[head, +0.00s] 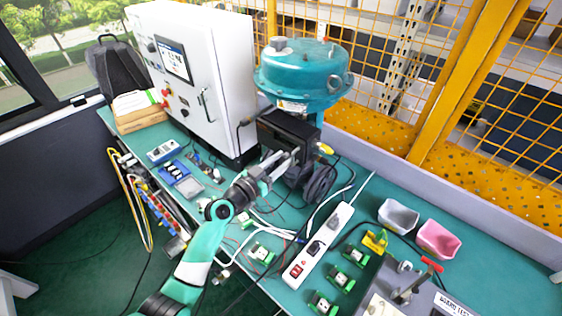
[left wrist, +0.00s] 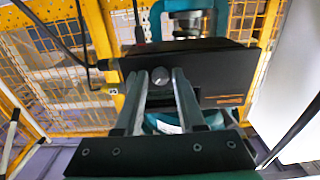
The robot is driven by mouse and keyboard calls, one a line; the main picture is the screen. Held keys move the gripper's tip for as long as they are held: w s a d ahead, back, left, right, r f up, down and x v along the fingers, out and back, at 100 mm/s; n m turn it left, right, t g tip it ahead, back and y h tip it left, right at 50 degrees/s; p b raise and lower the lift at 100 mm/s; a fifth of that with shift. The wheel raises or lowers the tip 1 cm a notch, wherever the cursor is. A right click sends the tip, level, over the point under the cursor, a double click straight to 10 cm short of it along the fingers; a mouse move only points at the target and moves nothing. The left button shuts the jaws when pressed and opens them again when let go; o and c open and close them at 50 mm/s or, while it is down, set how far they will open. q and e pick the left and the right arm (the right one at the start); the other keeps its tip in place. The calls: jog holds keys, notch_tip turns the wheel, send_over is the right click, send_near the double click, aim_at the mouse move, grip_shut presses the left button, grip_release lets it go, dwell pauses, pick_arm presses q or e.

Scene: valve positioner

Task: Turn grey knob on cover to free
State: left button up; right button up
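The valve positioner is a black box (head: 287,130) under a teal round actuator (head: 305,75) in the head view. Its black cover (left wrist: 215,77) fills the middle of the left wrist view. A round grey knob (left wrist: 160,77) sits on the cover's left part. My left gripper (head: 283,163) reaches the box from the front left. In the left wrist view its two fingers (left wrist: 160,84) are apart, with the knob showing between their tips. I cannot tell whether the fingertips touch it. The knob is not clear in the head view. My right gripper is not in view.
A white control cabinet (head: 205,80) stands left of the positioner. A power strip (head: 318,245), cables and small green modules (head: 262,253) lie in front. Grey (head: 398,217) and pink (head: 437,239) bins stand at right. A yellow mesh fence (head: 400,125) is behind.

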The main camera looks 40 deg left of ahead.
pick_arm(q)
grip_shut()
jog(key=shift+n, duration=0.3)
jog(key=n, duration=0.8)
jog(key=shift+p, duration=0.3)
jog(key=n+p, duration=0.1)
jog(key=n, duration=0.3)
jog(key=shift+r+n, duration=0.1)
jog(key=shift+n, duration=0.2)
jog(key=n+p, duration=0.1)
jog(key=n, duration=0.3)
jog(key=shift+n, duration=0.4)
